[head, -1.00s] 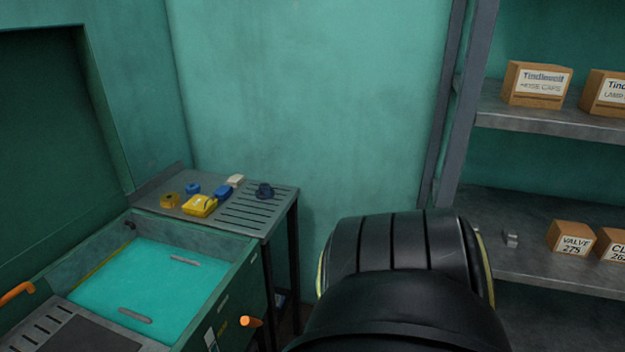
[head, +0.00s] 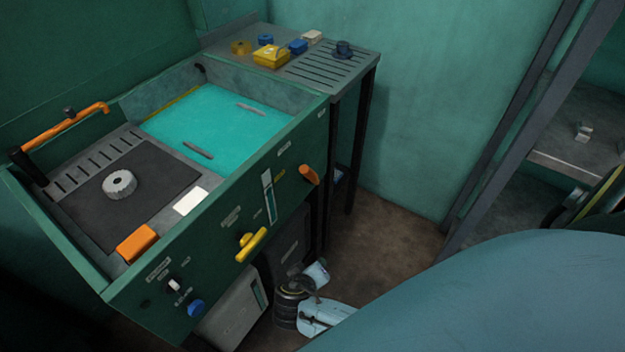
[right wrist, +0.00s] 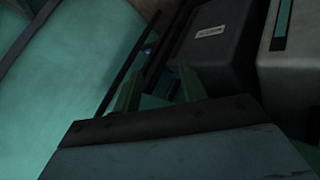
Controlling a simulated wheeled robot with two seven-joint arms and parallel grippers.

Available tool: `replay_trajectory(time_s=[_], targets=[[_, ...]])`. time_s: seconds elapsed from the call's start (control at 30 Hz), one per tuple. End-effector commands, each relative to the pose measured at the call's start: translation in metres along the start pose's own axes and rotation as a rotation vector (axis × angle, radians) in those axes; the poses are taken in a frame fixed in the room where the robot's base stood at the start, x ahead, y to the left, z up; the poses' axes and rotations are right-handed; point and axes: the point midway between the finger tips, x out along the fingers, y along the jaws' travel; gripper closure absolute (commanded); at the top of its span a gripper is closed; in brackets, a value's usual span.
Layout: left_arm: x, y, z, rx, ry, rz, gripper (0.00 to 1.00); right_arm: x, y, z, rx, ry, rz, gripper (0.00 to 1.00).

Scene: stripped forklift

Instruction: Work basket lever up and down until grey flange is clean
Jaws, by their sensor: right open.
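The grey flange (head: 119,183) is a round, ridged ring with a hole, lying on the dark mat of the green wash station (head: 215,205). An orange bar handle (head: 72,125) is at the station's left end, and an orange knob (head: 309,175) sticks out of the front panel. I cannot tell which is the basket lever. My right gripper (right wrist: 158,88) is open in the right wrist view, with nothing visible between its fingers. It is low in front of the station, apart from both handles. My left gripper is not in view.
Teal liquid (head: 215,125) fills the basin. A yellow handle (head: 250,245) and a blue knob (head: 195,308) project from the front panel. A black box (head: 290,245) and a grey box (head: 232,312) stand underneath. A slotted side table (head: 335,70) holds small parts. Shelving (head: 565,150) stands right.

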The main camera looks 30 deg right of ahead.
Motion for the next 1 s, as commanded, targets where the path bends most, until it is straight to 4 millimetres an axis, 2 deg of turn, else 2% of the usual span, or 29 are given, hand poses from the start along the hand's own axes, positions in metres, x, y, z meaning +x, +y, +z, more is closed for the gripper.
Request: replay_trajectory(time_s=[0.03,0.1,0.2,0.33,0.5,0.67,0.87,1.0], targets=[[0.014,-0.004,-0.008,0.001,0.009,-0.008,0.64,-0.011,0.009,-0.035,0.119,0.083,0.09,0.58],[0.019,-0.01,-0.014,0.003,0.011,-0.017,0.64,-0.038,0.031,-0.072,0.29,0.185,0.208,0.58],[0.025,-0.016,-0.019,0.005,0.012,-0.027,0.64,-0.076,0.06,-0.105,0.525,0.322,0.336,0.58],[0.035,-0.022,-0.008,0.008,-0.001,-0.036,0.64,-0.109,0.079,-0.132,0.712,0.482,0.431,0.58],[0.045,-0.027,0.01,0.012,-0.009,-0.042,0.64,-0.125,0.082,-0.152,0.773,0.621,0.468,0.58],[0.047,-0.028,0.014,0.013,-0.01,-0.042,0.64,-0.128,0.082,-0.155,0.785,0.65,0.473,0.58],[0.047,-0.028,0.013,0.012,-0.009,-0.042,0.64,-0.12,0.087,-0.159,0.782,0.649,0.473,0.58],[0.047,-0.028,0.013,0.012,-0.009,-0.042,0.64,-0.104,0.102,-0.167,0.783,0.65,0.476,0.58]])
